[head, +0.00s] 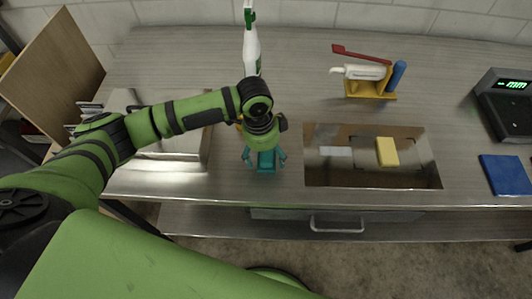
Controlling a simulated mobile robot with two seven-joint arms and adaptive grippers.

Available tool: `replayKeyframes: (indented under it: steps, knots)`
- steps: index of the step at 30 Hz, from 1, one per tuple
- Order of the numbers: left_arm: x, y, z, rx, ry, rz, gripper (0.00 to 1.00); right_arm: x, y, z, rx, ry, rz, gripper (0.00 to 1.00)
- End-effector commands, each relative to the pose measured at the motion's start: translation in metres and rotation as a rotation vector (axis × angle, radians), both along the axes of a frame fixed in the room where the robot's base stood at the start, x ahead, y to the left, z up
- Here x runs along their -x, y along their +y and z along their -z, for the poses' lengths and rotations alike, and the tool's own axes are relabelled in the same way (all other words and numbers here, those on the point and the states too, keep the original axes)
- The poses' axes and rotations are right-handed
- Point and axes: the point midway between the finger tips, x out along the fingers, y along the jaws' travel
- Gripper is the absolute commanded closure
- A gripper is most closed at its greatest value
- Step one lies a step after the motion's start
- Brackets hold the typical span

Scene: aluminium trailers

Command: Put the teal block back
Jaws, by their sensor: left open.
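The teal block (266,164) is near the front of the metal counter, between the sink on the left and the open basin on the right. My left gripper (265,157) reaches down over the block from above. Its two teal-tipped fingers are apart, one on each side of the block. The top of the block is partly hidden by the gripper. I cannot tell whether the fingers touch it. My right gripper is not in view.
The open basin (372,183) holds a yellow block (387,151) and a pale flat piece (335,151). A white-green spray bottle (251,50) stands behind my gripper. A yellow holder (370,89) with tools, a blue pad (505,175) and a scale (507,100) are at right.

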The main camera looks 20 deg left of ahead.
Motion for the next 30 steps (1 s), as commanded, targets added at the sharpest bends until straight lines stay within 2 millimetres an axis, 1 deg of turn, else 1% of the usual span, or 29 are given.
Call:
replayKeyframes:
  steps: [5,12,15,18,21,30]
  knots:
    - [-0.001,0.003,-0.029,0.001,-0.007,0.000,0.18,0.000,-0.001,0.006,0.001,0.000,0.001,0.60]
    - [0.000,0.008,-0.081,0.002,-0.007,0.000,0.18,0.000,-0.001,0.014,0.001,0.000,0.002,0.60]
    - [0.001,0.010,-0.097,0.002,-0.005,-0.002,0.18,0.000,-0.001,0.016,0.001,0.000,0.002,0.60]
    - [0.002,0.011,-0.109,0.001,-0.002,0.000,0.18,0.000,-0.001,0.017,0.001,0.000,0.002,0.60]
    - [0.002,0.012,-0.115,0.002,-0.001,0.000,0.18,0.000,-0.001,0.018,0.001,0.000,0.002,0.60]
    - [0.002,0.012,-0.117,0.001,0.000,-0.001,0.18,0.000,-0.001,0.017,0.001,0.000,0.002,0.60]
